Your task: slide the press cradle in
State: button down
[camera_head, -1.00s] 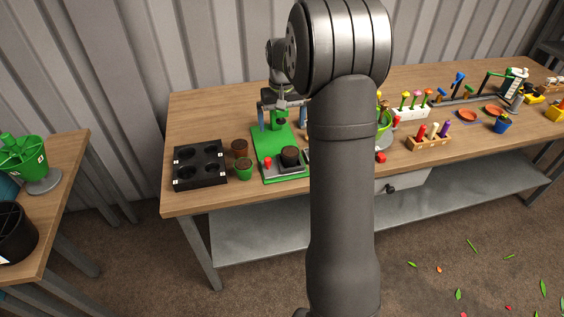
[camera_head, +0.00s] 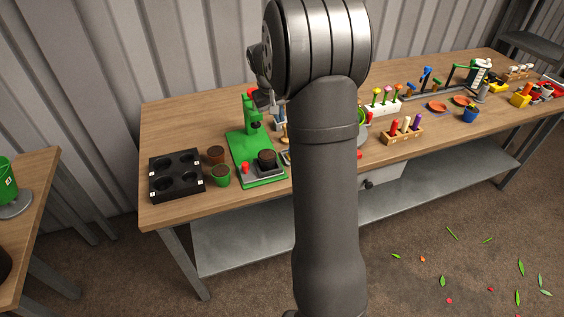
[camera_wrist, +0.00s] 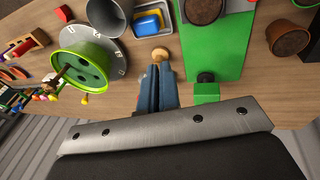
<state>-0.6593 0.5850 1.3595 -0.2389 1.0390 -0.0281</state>
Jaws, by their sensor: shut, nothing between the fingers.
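The green press stands on the workbench, with its upright post (camera_head: 252,115) at the back of a green base plate (camera_head: 238,142). The grey cradle (camera_head: 258,172) sits at the front end of the plate with a dark soil-filled pot (camera_head: 267,157) on it and a red knob (camera_head: 246,168) at its left. In the wrist view the press base (camera_wrist: 215,45) lies to the right of my gripper, the dark pot (camera_wrist: 203,8) at the top edge. My gripper (camera_wrist: 158,72) is shut and empty beside the press. In the head view my gripper (camera_head: 280,122) is partly hidden by my arm.
A wooden knob (camera_wrist: 160,54) shows just beyond my fingertips; I cannot tell its depth. Soil pots (camera_head: 221,173) and a black four-hole tray (camera_head: 176,176) stand left of the press.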

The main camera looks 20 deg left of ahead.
jog(key=w+d+n+t+y, duration=0.1)
jog(key=w+d+n+t, duration=0.3)
jog(key=w+d+t, duration=0.3)
jog(key=s+d+f+n+g+y, duration=0.2)
jog(key=s+f+n+g+y, duration=0.3)
jog(key=s, duration=0.5)
jog(key=s+d+f+n+g+y, duration=0.2)
jog(key=s+f+n+g, duration=0.2)
jog(key=s+n, duration=0.5)
jog(key=shift+m, duration=0.6)
jog(key=x, duration=0.7)
jog(key=s+x, duration=0.1)
jog(key=x, duration=0.2)
jog(key=shift+a+f, duration=0.1)
jog(key=shift+f, duration=0.05)
jog(key=shift+w+a, duration=0.85)
jog(key=shift+w, duration=0.1)
jog(key=shift+w+a, duration=0.45)
